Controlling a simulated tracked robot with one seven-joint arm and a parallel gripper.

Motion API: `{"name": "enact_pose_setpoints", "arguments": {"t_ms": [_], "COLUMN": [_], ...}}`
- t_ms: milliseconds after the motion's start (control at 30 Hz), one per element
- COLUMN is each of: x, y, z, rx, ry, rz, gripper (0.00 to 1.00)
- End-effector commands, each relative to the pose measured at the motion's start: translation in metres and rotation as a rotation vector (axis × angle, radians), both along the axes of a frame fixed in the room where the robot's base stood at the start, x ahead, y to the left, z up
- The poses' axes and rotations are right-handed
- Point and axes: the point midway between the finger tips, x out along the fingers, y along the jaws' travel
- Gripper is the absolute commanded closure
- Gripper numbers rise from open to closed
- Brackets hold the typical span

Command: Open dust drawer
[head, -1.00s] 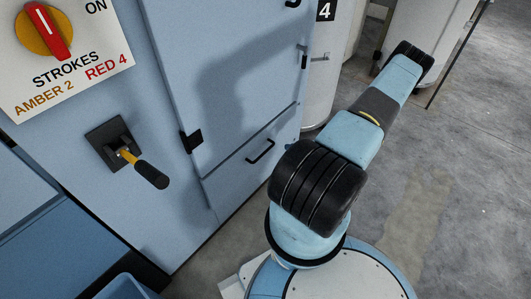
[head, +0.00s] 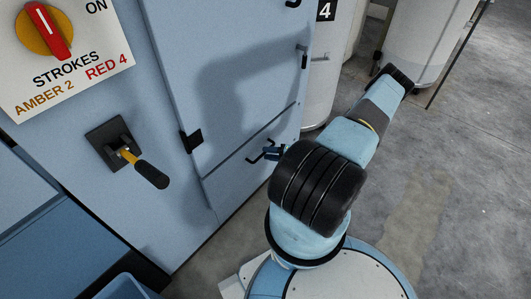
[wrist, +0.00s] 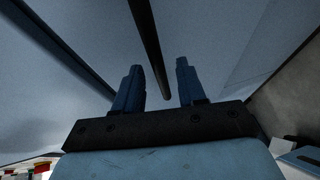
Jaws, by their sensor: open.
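The dust drawer (head: 230,192) is the low blue panel under the seam on the machine front. It looks shut and flush. Its black bar handle (head: 255,157) shows in the head view, partly covered by my gripper (head: 272,153). In the wrist view my gripper (wrist: 158,68) is open, with two blue fingers apart. The dark handle bar (wrist: 149,40) runs down between the fingers, and its end shows a gap from both. I cannot tell how deep the bar sits between them.
A taller door (head: 225,80) lies above the drawer, with a black latch (head: 190,140) at its left. A black and yellow lever (head: 145,168) and a red rotary switch (head: 48,32) are further left. White cylinders (head: 425,40) stand behind; the floor at right is clear.

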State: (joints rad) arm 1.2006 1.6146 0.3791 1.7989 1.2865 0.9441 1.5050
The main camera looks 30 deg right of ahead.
Motion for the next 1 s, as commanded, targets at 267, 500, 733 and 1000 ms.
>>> {"name": "enact_pose_setpoints", "arguments": {"t_ms": [267,500,733,1000], "x": [0.019,0.021,0.021,0.021], "y": [0.018,0.02,0.02,0.02], "z": [-0.005,-0.006,-0.005,-0.006], "rx": [0.0,-0.001,-0.001,-0.001], "ry": [0.001,0.001,0.001,0.001], "rz": [0.0,0.0,0.0,0.0], "gripper": [0.6,0.6,0.71,0.97]}}
